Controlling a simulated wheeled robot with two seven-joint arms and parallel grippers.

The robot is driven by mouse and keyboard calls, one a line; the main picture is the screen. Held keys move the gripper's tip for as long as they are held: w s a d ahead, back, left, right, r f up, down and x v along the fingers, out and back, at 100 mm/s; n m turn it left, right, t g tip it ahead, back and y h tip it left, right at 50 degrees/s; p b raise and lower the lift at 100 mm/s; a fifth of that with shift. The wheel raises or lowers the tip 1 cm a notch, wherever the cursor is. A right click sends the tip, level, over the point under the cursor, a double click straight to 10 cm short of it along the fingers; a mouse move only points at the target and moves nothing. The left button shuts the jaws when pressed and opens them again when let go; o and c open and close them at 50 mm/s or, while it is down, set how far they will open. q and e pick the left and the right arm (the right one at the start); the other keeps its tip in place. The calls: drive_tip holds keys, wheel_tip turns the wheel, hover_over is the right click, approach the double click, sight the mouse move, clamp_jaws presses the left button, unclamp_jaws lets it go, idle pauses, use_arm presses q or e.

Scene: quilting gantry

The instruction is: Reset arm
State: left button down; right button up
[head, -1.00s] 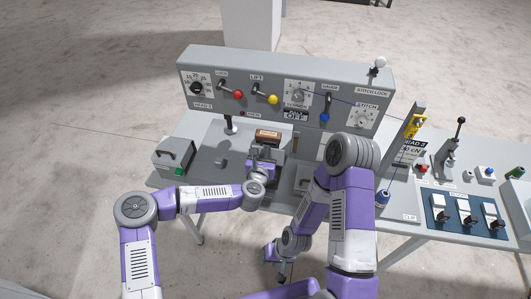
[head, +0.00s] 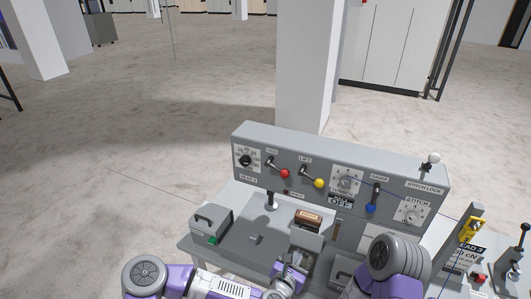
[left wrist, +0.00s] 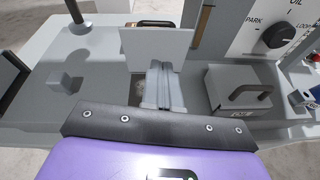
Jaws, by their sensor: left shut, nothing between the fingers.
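My left gripper (head: 302,262) is shut and empty. It is over the grey worktable, just in front of an upright grey plate (head: 306,236). A small brown-topped block (head: 309,219) is behind the plate. In the left wrist view the closed fingers (left wrist: 158,84) point at the same pale plate (left wrist: 155,48), and I cannot tell whether they touch it. My left arm comes in low from the left. Of my right arm only a big grey joint (head: 397,264) shows at the bottom; its gripper is out of view.
A grey control panel (head: 330,205) with red, yellow and blue levers stands behind the table. A grey handled box (head: 211,224) with a green button is at the left. A second handled box (left wrist: 239,100) is right of the fingers. A yellow-marked post (head: 470,229) stands at the right.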

use_arm(q)
drive_tip(key=s+a+f+m+g+b, duration=0.35)
drive_tip(key=f+m, duration=0.35)
drive_tip(key=f, duration=0.3)
drive_tip(key=s+a+f+m+g+b, duration=0.25)
drive_tip(key=s+f+m, duration=0.25)
drive_tip(key=f+m, duration=0.3)
drive_tip(key=s+a+f+m+g+y+b, duration=0.3)
drive_tip(key=s+a+f+m+g, duration=0.3)
drive_tip(key=s+a+f+m, duration=0.5)
drive_tip(key=s+a+f+b, duration=0.1)
drive_tip(key=s+a+f, duration=0.2)
drive_tip(key=a, duration=0.2)
drive_tip(key=shift+s+a, duration=0.15)
drive_tip(key=shift+a, duration=0.25)
